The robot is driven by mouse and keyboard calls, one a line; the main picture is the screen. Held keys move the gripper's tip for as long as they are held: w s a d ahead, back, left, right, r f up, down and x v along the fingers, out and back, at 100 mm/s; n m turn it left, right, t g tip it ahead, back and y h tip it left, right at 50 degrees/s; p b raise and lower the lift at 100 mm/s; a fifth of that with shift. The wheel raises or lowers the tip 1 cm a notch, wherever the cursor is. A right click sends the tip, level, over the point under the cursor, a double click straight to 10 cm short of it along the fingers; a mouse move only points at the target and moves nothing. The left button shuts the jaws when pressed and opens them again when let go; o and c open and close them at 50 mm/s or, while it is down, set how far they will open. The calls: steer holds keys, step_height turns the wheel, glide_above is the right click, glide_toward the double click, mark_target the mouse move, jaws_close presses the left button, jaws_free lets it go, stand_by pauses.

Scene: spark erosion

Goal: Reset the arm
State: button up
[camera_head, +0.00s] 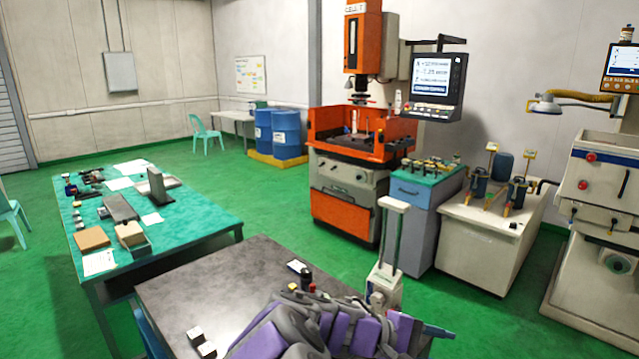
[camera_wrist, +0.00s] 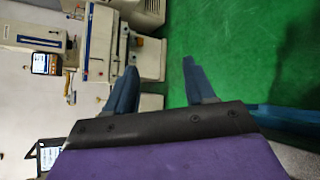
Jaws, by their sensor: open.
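My arm (camera_head: 345,325) shows as purple and grey links, folded low at the bottom centre of the head view, in front of the dark-topped table. In the wrist view my gripper (camera_wrist: 156,78) has its two blue fingers spread wide apart. Nothing is between them; only green floor and a pale machine show beyond. In the head view a blue tip sticks out at the right end of the arm, and the rest of the gripper is hard to make out there.
A teal table (camera_head: 190,215) with papers and parts stands at left. An orange machine (camera_head: 345,210), a blue-grey cabinet (camera_head: 408,205) and blue drums (camera_head: 287,135) stand behind. Green floor (camera_head: 290,215) between is clear.

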steer(key=s+d+f+m+g+y, duration=0.1)
steer(key=s+d+m+g+y, duration=0.15)
steer(key=s, duration=0.45)
steer(key=s+d+m+g+y, duration=0.15)
steer(key=s+y, duration=0.25)
steer(key=s, duration=0.4)
steer(key=s+a+f+m+t+y, duration=0.1)
steer(key=s+a+f+m+y, duration=0.2)
steer(key=s+a+y, duration=0.4)
steer(key=s+a, duration=0.4)
steer(key=s, duration=0.3)
steer(key=shift+a+t, duration=0.4)
stand_by(0.5)
